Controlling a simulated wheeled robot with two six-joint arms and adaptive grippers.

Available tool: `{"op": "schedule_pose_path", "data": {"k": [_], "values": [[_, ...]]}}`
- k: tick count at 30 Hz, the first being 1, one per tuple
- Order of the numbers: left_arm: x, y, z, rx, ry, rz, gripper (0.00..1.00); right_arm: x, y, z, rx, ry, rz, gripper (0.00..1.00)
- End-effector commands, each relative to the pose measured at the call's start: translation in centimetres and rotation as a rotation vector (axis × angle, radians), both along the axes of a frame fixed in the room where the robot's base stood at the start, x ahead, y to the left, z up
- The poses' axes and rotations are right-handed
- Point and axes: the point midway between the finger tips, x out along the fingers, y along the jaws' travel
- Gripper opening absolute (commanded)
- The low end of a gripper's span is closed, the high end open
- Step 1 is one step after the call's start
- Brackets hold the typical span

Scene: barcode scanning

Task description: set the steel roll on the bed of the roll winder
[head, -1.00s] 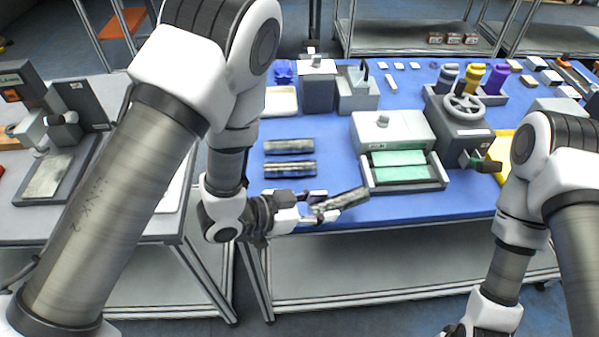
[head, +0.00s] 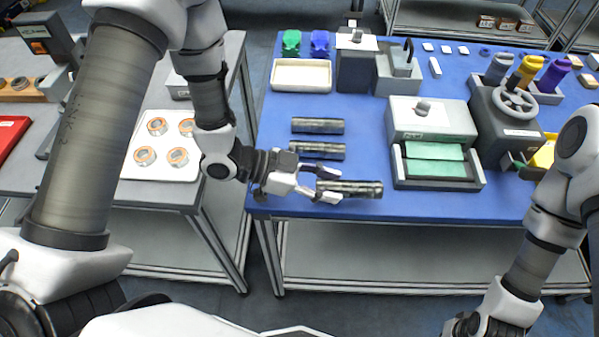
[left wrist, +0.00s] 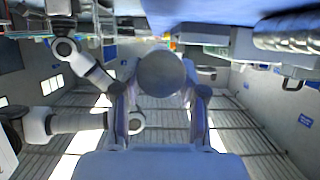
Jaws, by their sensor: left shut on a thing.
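My left gripper (head: 330,186) is shut on a dark grey steel roll (head: 358,188), gripping its left end. The roll lies level in the head view, over the front part of the blue table; I cannot tell whether it touches. In the left wrist view its round end (left wrist: 160,73) shows between the fingers. Two similar rolls (head: 318,125) (head: 317,150) lie behind it. To the right stands a grey machine with a green bed (head: 437,170), empty, and beside it a machine with a hand wheel (head: 513,101). No readable label shows which is the roll winder. My right gripper's fingers are out of view.
A cream tray (head: 301,89) and grey boxes (head: 356,70) stand at the back of the blue table (head: 300,207). A side table at left holds a white tray (head: 142,172) with several round parts. Bare blue surface lies between the rolls and the green bed.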

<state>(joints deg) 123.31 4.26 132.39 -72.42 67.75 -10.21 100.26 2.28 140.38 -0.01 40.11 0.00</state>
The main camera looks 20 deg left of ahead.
Motion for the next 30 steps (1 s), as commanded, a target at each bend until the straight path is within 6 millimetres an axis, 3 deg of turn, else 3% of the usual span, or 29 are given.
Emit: {"op": "schedule_pose_path", "data": {"k": [6, 14, 16, 18, 30], "values": [[2.2, 4.6, 0.0, -0.003, -0.003, 0.005, 0.0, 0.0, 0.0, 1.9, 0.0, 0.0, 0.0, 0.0], [3.5, 7.5, -0.4, -0.001, -0.002, 0.004, 0.0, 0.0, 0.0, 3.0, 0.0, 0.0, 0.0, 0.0], [3.4, 7.4, -3.2, 0.001, 0.001, -0.001, 0.0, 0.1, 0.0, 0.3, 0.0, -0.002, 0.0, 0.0], [3.3, 7.4, -4.2, 0.001, 0.001, -0.001, 0.0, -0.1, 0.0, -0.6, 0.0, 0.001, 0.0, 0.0], [3.3, 7.3, -4.3, 0.0, -0.001, 0.0, 0.0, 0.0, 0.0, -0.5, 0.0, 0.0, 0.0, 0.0]]}}
